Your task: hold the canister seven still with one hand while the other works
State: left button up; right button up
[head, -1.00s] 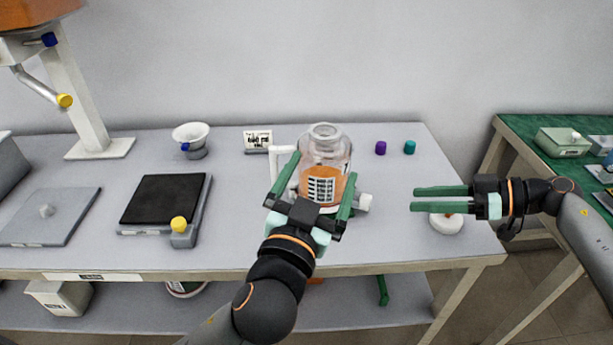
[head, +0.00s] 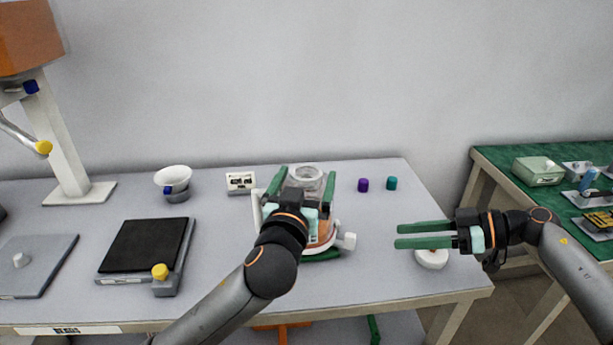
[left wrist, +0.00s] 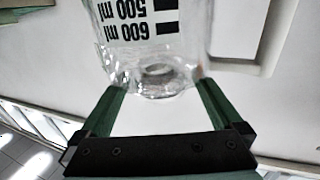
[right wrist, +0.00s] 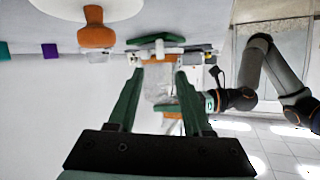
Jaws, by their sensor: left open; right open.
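The clear canister (head: 308,173), with orange low in it, stands upright in a white and green holder (head: 346,241). My left gripper (head: 303,184) is open, with one finger on each side of the canister's upper part. My left arm hides much of the canister. In the left wrist view the canister's clear wall (left wrist: 160,60), with ml marks, shows beyond and between the fingers; contact cannot be told. My right gripper (head: 398,236) is open and empty to the right of the canister. The canister (right wrist: 160,85) also shows beyond its fingers in the right wrist view.
A round white piece (head: 432,259) lies under my right gripper. A green table (head: 495,160) stands right.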

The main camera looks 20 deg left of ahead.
pick_arm(q)
jog(key=shift+w, duration=0.45)
grip_shut()
dwell(0.6)
